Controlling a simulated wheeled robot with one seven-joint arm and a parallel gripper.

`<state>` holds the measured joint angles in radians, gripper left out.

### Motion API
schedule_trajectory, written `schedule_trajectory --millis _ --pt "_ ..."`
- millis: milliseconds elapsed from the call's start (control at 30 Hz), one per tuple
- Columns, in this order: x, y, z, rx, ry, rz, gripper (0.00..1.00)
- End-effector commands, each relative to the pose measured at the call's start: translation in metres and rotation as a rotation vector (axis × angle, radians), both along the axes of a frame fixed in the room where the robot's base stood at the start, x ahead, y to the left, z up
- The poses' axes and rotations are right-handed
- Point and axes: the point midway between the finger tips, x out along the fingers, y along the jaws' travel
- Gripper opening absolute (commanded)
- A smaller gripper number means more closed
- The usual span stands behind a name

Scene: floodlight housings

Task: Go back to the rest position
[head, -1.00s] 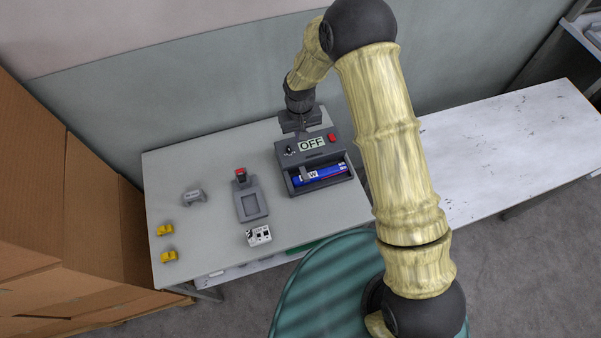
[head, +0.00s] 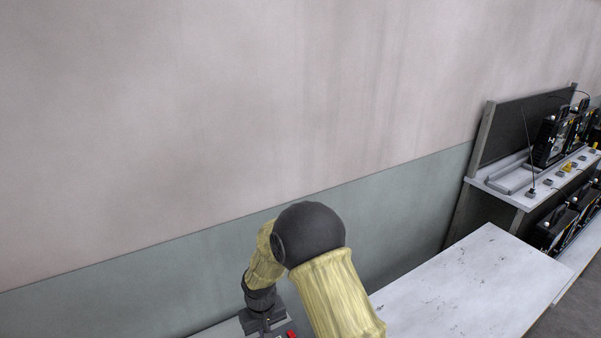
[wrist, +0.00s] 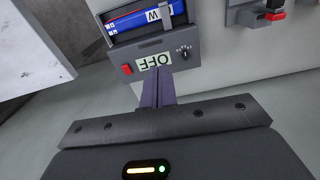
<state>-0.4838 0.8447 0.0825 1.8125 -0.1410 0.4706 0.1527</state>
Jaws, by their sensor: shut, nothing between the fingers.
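My gripper (wrist: 158,92) shows in the wrist view with its fingers together and nothing between them. The fingertips are at the edge of a grey device with an "OFF" display (wrist: 153,62); I cannot tell whether they touch it. The device has a red switch (wrist: 127,69), a dark knob (wrist: 184,52) and a blue battery (wrist: 140,17) lying in its open bay. In the head view my wrist (head: 262,318) is at the bottom edge, the fingertips are hidden, and only a bit of the device's red switch (head: 291,334) shows.
A white worn table (head: 470,285) stands to the right and looks clear. Behind it, a workbench (head: 515,195) holds several black units and small parts. A plain wall (head: 240,120) rises behind my arm. In the wrist view, part of another fixture with a red button (wrist: 275,15) shows at top right.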

Motion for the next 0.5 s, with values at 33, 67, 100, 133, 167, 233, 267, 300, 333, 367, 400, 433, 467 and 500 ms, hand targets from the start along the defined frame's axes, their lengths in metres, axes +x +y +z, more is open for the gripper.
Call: schedule_trajectory --millis 33,67,100,133,167,233,267,300,333,367,400,433,467,500 --pt "0.002 -0.015 0.012 0.004 -0.013 -0.025 0.00" --pt "0.002 -0.025 0.019 0.006 -0.020 -0.040 0.00" --pt "0.002 -0.038 0.029 0.009 -0.028 -0.061 0.00" --pt "0.001 -0.048 0.037 0.011 -0.034 -0.077 0.00" --pt "-0.001 -0.059 0.044 0.013 -0.041 -0.094 0.00" --pt "-0.005 -0.082 0.060 0.020 -0.057 -0.132 0.00" --pt "-0.008 -0.092 0.067 0.022 -0.064 -0.148 0.00" --pt "-0.012 -0.105 0.075 0.025 -0.073 -0.170 0.00" --pt "-0.016 -0.115 0.081 0.026 -0.080 -0.188 0.00" --pt "-0.020 -0.124 0.086 0.028 -0.086 -0.205 0.00" --pt "-0.026 -0.137 0.094 0.030 -0.095 -0.228 0.00" --pt "-0.031 -0.146 0.099 0.032 -0.102 -0.245 0.00" --pt "-0.036 -0.156 0.104 0.033 -0.109 -0.263 0.00" --pt "-0.043 -0.168 0.110 0.036 -0.118 -0.286 0.00"
